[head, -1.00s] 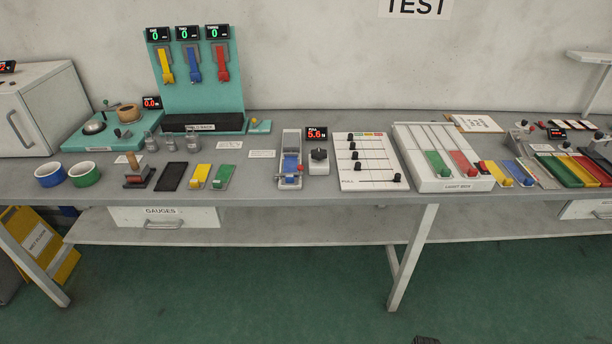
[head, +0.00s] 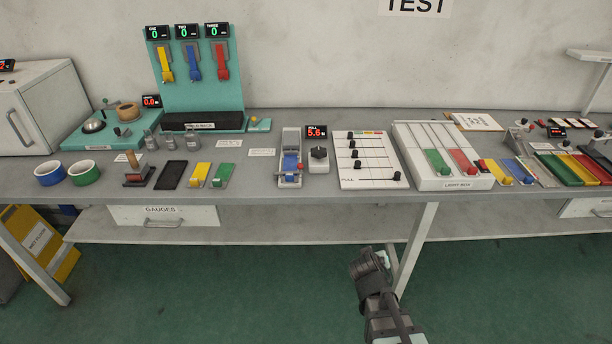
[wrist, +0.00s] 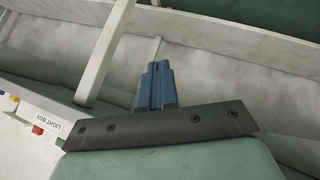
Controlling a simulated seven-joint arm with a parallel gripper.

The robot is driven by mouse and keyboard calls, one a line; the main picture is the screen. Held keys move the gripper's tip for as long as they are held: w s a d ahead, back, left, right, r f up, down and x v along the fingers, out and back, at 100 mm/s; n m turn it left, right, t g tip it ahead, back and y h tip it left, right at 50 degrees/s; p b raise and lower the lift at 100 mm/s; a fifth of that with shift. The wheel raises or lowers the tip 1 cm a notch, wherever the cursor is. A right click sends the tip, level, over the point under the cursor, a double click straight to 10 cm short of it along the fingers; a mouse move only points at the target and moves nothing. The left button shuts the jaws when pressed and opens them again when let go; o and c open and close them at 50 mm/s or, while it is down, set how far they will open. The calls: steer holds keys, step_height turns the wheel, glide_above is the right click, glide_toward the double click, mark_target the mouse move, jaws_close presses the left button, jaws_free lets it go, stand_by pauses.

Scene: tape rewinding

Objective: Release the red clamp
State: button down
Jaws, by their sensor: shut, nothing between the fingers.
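A red clamp (head: 221,62) hangs on the teal upright board (head: 207,98) at the back left of the bench, right of a blue clamp (head: 194,62) and a yellow clamp (head: 166,64). A display (head: 215,31) above it reads 0. My gripper (head: 372,258) is in front of the bench and below its top, far from the red clamp. In the wrist view its blue fingers (wrist: 156,72) are shut together and hold nothing. The red clamp is not in the wrist view.
The bench top holds a slider panel (head: 371,182), a light box (head: 452,183) and several small coloured blocks along its front. A bench leg (head: 414,245) stands close to my gripper. The green floor (head: 250,290) in front is clear.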

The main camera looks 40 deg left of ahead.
mark_target(302, 168)
steer(key=w+a+r+n+t+y, duration=0.2)
steer(key=w+a+r+t+y, duration=0.1)
steer(key=a+r+y, duration=0.55)
steer(key=s+a+r+g+y, duration=0.4)
steer(key=s+a+r+y, duration=0.1)
steer(key=s+a+r, duration=0.2)
steer(key=shift+s+r+n+g, duration=0.3)
steer(key=shift+r+n, duration=0.1)
steer(key=shift+r, duration=0.2)
steer(key=shift+w+a, duration=0.1)
steer(key=shift+a, duration=0.1)
steer(key=x, duration=1.3)
steer(key=shift+a+r, duration=0.2)
steer(key=shift+a, duration=0.15)
